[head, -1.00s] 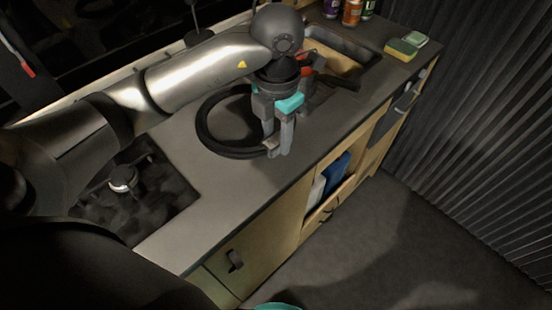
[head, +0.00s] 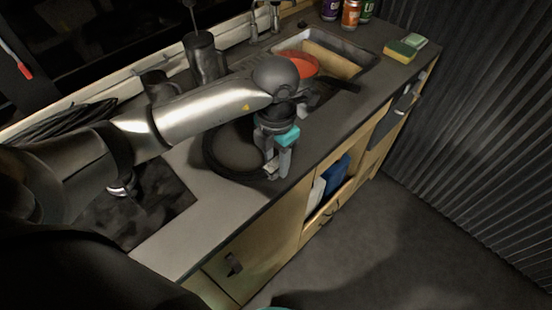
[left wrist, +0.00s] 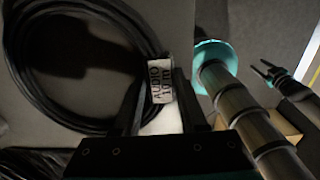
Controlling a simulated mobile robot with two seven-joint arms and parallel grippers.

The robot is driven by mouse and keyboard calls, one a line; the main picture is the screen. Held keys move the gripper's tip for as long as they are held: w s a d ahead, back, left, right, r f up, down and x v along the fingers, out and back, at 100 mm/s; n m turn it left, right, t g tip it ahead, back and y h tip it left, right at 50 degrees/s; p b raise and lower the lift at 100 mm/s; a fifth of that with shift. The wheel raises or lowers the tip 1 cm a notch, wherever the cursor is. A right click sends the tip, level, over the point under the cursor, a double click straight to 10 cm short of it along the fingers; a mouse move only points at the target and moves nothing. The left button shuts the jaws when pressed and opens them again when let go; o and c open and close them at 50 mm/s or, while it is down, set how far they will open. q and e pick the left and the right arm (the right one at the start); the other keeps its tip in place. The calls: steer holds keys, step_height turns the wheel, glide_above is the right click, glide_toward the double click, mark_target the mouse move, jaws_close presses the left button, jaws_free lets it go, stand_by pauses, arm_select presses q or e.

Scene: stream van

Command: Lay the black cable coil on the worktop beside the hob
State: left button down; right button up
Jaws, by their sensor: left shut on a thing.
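The black cable coil (head: 208,158) lies flat over the grey worktop (head: 190,215), to the right of the hob (head: 165,205). My left gripper (head: 271,172) is shut on the coil's near right side, close to the worktop's front edge. Whether the coil touches the worktop I cannot tell. In the left wrist view the coil (left wrist: 33,85) spreads to the left, and its white label tag (left wrist: 160,80) sits between the fingers (left wrist: 160,108). My right gripper (left wrist: 264,70) seems to show small at the right there; its jaw state is unclear.
Behind the coil are a red bowl (head: 300,66), the sink (head: 345,52) and a dark cylinder (head: 205,58). Sponges (head: 400,50) and bottles (head: 350,14) stand at the far end. More black cable (head: 70,120) lies at the back left. Bare worktop shows between coil and hob.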

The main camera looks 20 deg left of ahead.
arm_select(q)
steer(key=shift+c, duration=2.2)
jaws_free()
steer(key=shift+r, duration=0.1)
steer(key=shift+r+p, duration=0.3)
steer(key=shift+r, duration=0.1)
step_height(320, 180, up, 11)
steer(key=p, duration=0.1)
steer(key=shift+r, duration=0.15)
